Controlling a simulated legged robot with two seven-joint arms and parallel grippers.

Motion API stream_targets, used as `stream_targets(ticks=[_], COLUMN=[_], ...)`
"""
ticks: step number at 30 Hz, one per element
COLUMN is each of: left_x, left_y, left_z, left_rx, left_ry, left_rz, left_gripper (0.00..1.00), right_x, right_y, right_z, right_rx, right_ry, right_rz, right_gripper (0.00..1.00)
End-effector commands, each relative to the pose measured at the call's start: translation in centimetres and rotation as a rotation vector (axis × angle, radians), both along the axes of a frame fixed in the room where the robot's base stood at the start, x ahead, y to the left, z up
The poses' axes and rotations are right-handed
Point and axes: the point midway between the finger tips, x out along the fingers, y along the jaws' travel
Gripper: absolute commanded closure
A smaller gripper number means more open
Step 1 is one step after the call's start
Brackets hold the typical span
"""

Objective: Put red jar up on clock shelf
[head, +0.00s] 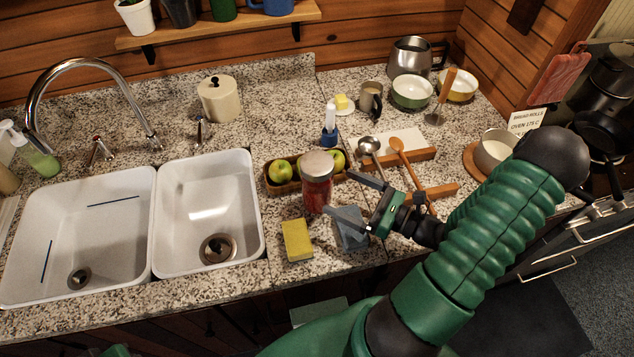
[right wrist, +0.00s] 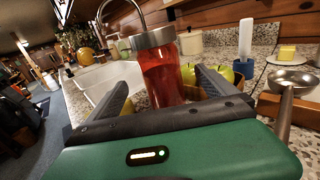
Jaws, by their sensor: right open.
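The red jar (head: 316,192) with a grey lid stands upright on the granite counter, just right of the sink. In the right wrist view the jar (right wrist: 163,78) rises between my two fingers, ahead of the palm. My right gripper (head: 338,191) is open, its fingers pointing left at the jar, one tip on each side. I cannot tell if either finger touches it. A wooden wall shelf (head: 215,34) runs along the top of the head view; no clock shows on it. My left gripper is not in view.
A wooden tray with green apples (head: 279,172) is close behind the jar. A yellow sponge (head: 297,240) and a blue cloth (head: 351,229) lie in front. The double sink (head: 208,205) is left. The shelf's visible part holds pots and mugs (head: 271,6).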

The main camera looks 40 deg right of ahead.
Motion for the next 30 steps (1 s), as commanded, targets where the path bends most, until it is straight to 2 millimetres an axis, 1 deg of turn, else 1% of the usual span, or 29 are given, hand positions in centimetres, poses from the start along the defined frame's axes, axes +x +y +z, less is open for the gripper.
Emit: stream_targets(ticks=[1,3,8,12,15,18,22,23,30], left_x=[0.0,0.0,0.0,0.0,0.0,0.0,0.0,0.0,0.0], left_y=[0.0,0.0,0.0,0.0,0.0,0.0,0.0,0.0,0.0], left_z=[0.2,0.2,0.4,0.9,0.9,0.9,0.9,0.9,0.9], left_rx=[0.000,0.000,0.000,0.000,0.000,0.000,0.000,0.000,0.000], left_ry=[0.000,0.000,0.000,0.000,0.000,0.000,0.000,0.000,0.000], left_rz=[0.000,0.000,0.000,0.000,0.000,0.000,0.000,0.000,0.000], left_gripper=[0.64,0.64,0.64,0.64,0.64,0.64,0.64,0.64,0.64], right_x=[1.0,2.0,3.7,6.2,7.5,7.8,7.8,7.8,7.8], right_y=[0.4,0.7,1.2,1.9,2.3,2.4,2.3,2.3,2.3], right_z=[0.1,0.1,0.1,0.2,0.1,0.1,0.0,0.0,0.0], right_rx=[0.002,0.001,0.000,0.001,0.000,0.000,-0.001,-0.001,-0.001], right_ry=[-0.002,-0.001,0.000,0.000,0.000,0.001,0.001,0.001,0.001], right_rz=[0.004,0.002,0.003,0.005,0.002,0.002,0.001,0.001,0.001], right_gripper=[0.04,0.04,0.04,0.04,0.04,0.04,0.04,0.06,0.38])
